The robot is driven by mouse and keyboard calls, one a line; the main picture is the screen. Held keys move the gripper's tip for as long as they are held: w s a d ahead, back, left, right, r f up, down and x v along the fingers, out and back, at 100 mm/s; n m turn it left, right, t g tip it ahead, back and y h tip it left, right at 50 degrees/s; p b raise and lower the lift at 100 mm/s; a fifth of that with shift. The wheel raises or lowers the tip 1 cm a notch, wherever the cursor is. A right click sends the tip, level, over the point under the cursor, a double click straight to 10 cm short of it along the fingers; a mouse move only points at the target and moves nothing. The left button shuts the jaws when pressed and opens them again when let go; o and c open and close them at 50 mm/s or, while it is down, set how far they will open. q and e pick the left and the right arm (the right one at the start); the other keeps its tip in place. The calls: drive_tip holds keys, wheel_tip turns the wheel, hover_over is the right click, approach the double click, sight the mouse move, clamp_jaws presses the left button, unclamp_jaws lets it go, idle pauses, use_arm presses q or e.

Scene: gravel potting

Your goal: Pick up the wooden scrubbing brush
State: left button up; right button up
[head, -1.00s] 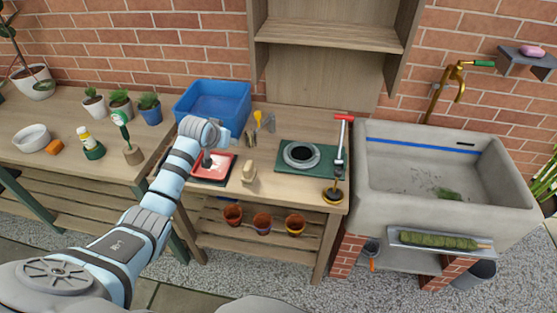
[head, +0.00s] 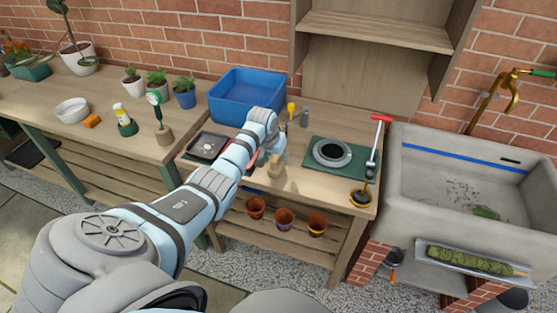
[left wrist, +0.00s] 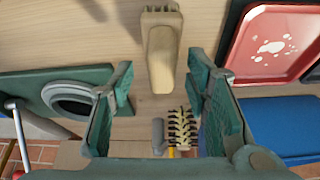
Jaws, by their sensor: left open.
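The wooden scrubbing brush (left wrist: 161,58) lies on the potting bench, a pale wooden body with tan bristles at its far-top end in the left wrist view. In the head view it shows partly below my gripper (head: 276,170). My left gripper (left wrist: 160,75) is open and empty, its two green fingers on either side of the brush's near end in the wrist picture. It seems above the bench and I cannot tell whether it touches the brush. It also shows in the head view (head: 268,150), partly hidden by its own wrist. My right gripper is not in view.
A red tray (left wrist: 272,42) and a blue tub (head: 246,100) stand beside the brush's spot. A green board with a round grey dish (head: 332,152) lies to the right in the head view. A bristly cylindrical tool (left wrist: 183,128) lies close to the fingers. The stone sink (head: 410,190) is further right.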

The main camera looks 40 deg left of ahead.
use_arm(q)
drive_tip(key=shift+x, duration=0.9)
drive_tip(key=shift+s, duration=0.1)
drive_tip(key=shift+c, duration=0.8)
drive_tip(key=shift+r, duration=0.1)
clamp_jaws()
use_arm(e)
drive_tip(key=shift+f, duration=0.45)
